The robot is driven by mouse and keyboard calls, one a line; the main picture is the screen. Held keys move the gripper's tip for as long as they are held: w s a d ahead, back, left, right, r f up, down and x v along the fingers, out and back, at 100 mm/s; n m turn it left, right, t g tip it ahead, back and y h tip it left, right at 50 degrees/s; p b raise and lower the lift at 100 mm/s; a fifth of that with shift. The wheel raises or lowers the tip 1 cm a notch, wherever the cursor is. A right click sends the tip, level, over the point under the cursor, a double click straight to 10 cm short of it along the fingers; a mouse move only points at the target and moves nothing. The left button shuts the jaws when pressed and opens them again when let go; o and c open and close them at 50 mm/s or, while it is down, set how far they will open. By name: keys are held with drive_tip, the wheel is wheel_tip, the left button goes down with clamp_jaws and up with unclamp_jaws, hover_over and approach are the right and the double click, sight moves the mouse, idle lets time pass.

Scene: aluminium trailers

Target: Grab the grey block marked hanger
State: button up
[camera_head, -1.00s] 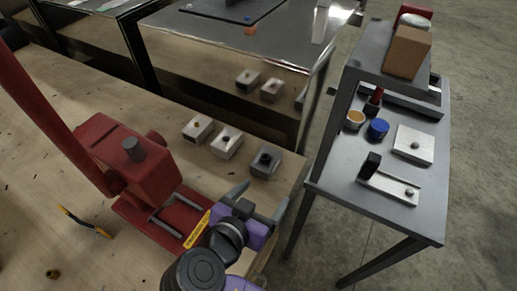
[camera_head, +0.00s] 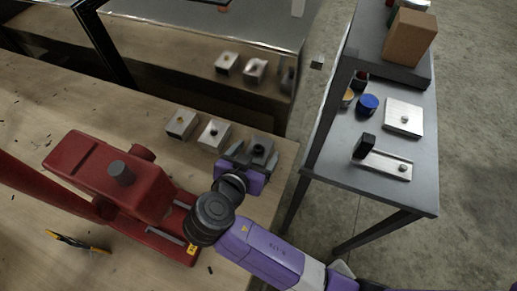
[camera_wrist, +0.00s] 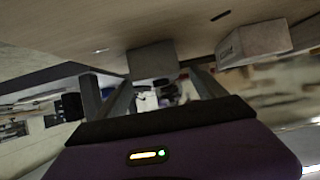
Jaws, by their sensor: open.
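A dark grey block (camera_head: 261,145) with a black knob on top stands at the right end of a row on the wooden table. No marking is readable on it. My gripper (camera_head: 254,156) is open right at this block, its two fingers pointing towards it. In the wrist view the grey block (camera_wrist: 152,62) shows ahead between the open fingers (camera_wrist: 150,88); whether they touch or straddle it I cannot tell. Two lighter blocks stand to its left: a middle one (camera_head: 214,134) and an outer one (camera_head: 181,124). One lighter block also shows in the wrist view (camera_wrist: 252,42).
A red machine (camera_head: 110,175) stands on the wooden table (camera_head: 90,110) left of my arm. Pliers (camera_head: 78,243) lie in front. A grey side table (camera_head: 385,185) at the right holds metal parts, a blue cap (camera_head: 367,104) and a brown box (camera_head: 408,38).

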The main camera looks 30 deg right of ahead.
drive_tip(key=shift+w+d+f, duration=0.2)
drive_tip(key=shift+d, duration=0.1)
drive_tip(key=shift+c, duration=0.2)
clamp_jaws()
drive_tip(key=shift+r, duration=0.2)
